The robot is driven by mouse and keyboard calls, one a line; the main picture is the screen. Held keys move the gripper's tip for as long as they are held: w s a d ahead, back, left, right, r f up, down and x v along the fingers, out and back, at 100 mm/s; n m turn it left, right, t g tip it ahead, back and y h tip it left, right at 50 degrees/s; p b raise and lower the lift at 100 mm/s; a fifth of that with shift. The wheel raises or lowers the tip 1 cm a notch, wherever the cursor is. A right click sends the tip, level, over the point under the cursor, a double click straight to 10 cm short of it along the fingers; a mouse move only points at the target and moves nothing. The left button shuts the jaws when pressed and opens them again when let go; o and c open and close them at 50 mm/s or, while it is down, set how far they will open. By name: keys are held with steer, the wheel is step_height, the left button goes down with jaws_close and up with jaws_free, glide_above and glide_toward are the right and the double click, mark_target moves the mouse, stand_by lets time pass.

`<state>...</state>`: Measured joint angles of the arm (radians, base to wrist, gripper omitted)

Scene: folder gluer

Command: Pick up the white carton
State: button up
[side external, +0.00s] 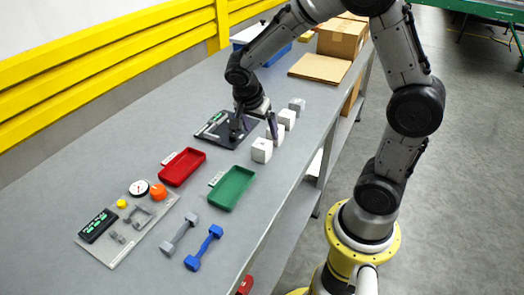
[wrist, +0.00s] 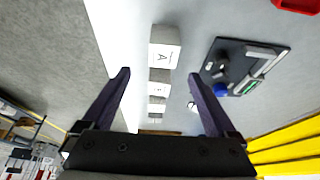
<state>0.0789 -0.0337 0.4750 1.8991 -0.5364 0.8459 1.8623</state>
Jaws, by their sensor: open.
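Several small pale cartons stand in a row near the table's right edge. The nearest white carton (side external: 262,151) shows as a white block with a letter "A" on its face in the wrist view (wrist: 164,58). A second white carton (wrist: 159,75), a third (side external: 287,119) and a greyer one at the far end (side external: 297,104) line up behind it. My gripper (side external: 254,125) is open and empty, pointing down at the row. Its dark fingers (wrist: 159,73) appear either side of the row in the wrist view. In the side view a finger partly hides the second carton.
A red tray (side external: 190,151) and a green tray (side external: 252,172) lie nearer. Grey and blue dumbbell shapes (side external: 203,248) and a grey panel (side external: 92,256) are in front. Brown boxes (side external: 341,38) stand behind.

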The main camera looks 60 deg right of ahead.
mark_target(262, 144)
steer(key=shift+a+f+x, duration=0.1)
steer(key=shift+a+x, duration=0.05)
steer(key=shift+x, duration=1.05)
steer(key=shift+a+f+x, duration=0.1)
steer(key=shift+a+x, duration=0.05)
steer(key=shift+x, duration=1.1)
steer(key=shift+a+x, duration=0.15)
steer(key=shift+x, duration=1.05)
steer(key=shift+w, duration=0.2)
steer(key=c, duration=1.4)
